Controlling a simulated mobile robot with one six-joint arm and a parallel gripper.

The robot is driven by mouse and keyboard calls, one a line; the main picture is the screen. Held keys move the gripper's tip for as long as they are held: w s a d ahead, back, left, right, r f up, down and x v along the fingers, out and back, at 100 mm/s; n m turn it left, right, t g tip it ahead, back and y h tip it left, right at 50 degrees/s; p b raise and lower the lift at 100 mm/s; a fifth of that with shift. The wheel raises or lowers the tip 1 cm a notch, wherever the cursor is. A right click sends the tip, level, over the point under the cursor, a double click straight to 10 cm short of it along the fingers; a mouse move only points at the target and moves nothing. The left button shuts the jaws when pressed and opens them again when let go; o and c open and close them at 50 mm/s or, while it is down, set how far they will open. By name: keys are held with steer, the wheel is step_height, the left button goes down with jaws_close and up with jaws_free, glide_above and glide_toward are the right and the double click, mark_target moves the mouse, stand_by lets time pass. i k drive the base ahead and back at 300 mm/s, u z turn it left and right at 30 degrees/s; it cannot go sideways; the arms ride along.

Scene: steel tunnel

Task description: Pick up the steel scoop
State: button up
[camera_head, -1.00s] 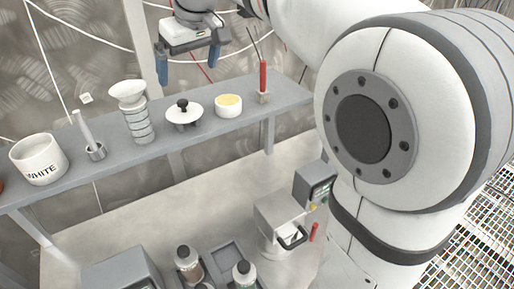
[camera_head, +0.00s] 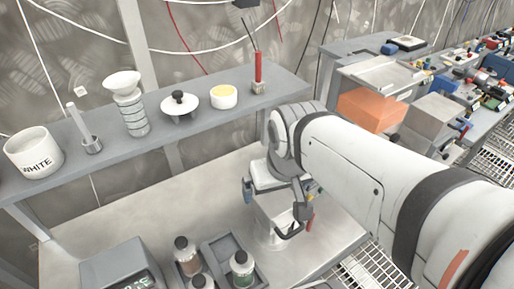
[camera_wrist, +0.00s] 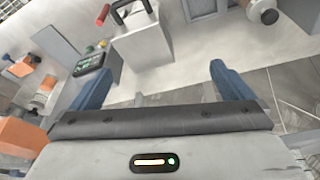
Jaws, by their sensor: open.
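I cannot pick out a steel scoop with certainty. The closest match is a small steel cup with a pale upright handle (camera_head: 92,146), on the left part of the grey shelf (camera_head: 190,132) in the head view. My gripper (camera_head: 274,203) is well to the right of it and lower, above the bench by a metal box with a black handle (camera_head: 268,232). In the wrist view my gripper (camera_wrist: 160,88) has its blue fingers wide apart with nothing between them. The same metal box (camera_wrist: 142,45) shows ahead of the fingers.
The shelf also holds a white mug (camera_head: 32,160), a ringed funnel-topped vessel (camera_head: 134,115), a lidded white dish (camera_head: 179,108), a yellow-filled cup (camera_head: 223,98) and a red-handled tool (camera_head: 258,70). Jars (camera_head: 241,268) and a scale (camera_head: 120,268) stand in front. An orange block (camera_head: 368,112) is right.

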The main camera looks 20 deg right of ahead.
mark_target(92, 143)
steer(key=z, duration=0.1)
steer(key=k, duration=0.5)
steer(key=u, duration=0.8)
steer(key=i, duration=0.4)
steer(key=u, duration=0.3)
